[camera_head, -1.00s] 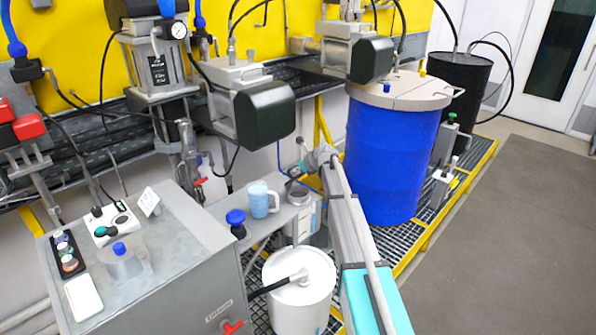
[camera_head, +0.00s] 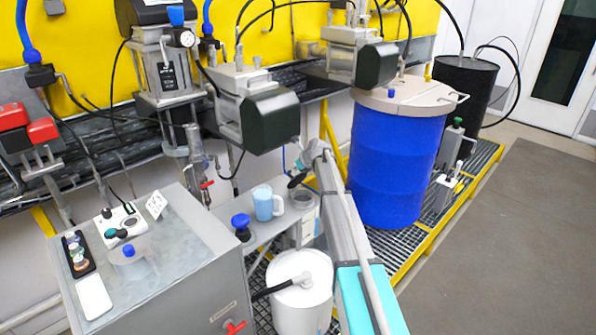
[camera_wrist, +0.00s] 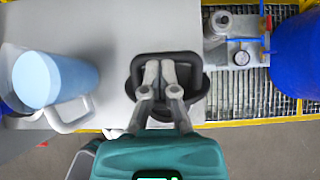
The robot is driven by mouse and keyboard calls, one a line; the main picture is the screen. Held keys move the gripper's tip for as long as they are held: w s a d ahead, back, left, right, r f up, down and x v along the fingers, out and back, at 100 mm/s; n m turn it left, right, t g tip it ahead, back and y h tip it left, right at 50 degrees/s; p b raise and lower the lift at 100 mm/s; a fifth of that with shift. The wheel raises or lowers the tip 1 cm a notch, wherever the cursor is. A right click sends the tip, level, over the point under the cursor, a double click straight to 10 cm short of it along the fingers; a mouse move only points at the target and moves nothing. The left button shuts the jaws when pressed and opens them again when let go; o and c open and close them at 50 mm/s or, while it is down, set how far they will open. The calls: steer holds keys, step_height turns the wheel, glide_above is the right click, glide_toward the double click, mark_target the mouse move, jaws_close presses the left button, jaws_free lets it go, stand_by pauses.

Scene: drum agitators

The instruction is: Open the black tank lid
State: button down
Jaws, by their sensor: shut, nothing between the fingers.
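A black drum (camera_head: 462,92) stands at the back right in the head view, behind the blue drum. Its flat black top is closed, with hoses running to it. My gripper (camera_head: 296,178) is far from that drum, over the small shelf beside the blue mug (camera_head: 268,204). In the wrist view my gripper (camera_wrist: 160,68) is shut, its grey fingertips together and empty. They are in front of a black rounded piece with a frame-like outline (camera_wrist: 192,62); I cannot tell whether they touch it. The mug (camera_wrist: 45,78) is left of it.
The blue drum (camera_head: 392,160) with a beige lid stands right of my arm. A white canister (camera_head: 298,305) is below the shelf. The grey cabinet (camera_head: 185,255) is at left. Pumps hang above the shelf. Open floor (camera_head: 500,260) lies at right.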

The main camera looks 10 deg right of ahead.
steer(key=shift+w+a, duration=0.2)
steer(key=shift+w, duration=0.3)
steer(key=shift+d, duration=0.15)
steer(key=shift+r, duration=0.15)
steer(key=r+p, duration=0.1)
steer(key=s+r+p, duration=0.1)
steer(key=s+d+r+p, duration=0.1)
steer(key=r+p, duration=0.1)
steer(key=shift+w+r+p+v, duration=0.15)
steer(key=shift+p+v, duration=1.05)
steer(key=shift+v, duration=0.1)
steer(key=shift+w+r+p+v, duration=0.15)
steer(key=shift+p+v, duration=1)
steer(key=shift+v, duration=0.15)
steer(key=shift+a, duration=0.2)
